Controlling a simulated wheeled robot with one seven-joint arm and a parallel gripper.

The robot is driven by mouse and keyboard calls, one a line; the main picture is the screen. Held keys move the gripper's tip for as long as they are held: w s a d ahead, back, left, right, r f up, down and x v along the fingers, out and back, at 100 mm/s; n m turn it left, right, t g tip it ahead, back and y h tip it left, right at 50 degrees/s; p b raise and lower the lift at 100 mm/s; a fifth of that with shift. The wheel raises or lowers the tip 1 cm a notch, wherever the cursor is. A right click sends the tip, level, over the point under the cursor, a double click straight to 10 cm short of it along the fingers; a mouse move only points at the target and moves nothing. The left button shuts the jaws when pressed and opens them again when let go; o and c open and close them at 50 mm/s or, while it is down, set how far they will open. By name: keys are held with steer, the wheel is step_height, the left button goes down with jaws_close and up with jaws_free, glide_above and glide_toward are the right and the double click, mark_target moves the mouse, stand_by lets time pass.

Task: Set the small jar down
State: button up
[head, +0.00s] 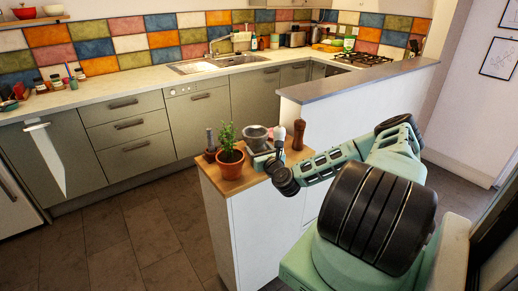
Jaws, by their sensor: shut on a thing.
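My gripper (277,152) is over the wooden-topped counter end, with my dark wrist close to the counter's right edge. It is small and partly hidden by my wrist in the head view. It is shut on a small pale thing (280,134), which looks like the small jar, though its shape is hard to make out. I cannot tell whether the jar touches the wooden top (208,170) or is held above it.
A potted plant (230,168) stands at the front of the wooden top. A grey bowl-like vessel (256,137) is just left of my gripper, a brown mill (299,135) to its right, and dark items (210,152) at the left. A raised ledge (330,84) stands behind.

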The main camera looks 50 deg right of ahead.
steer(key=shift+f+b, duration=0.2)
steer(key=shift+b, duration=0.1)
steer(key=o, duration=1.1)
steer(key=shift+r, duration=0.1)
steer(key=shift+r, duration=0.1)
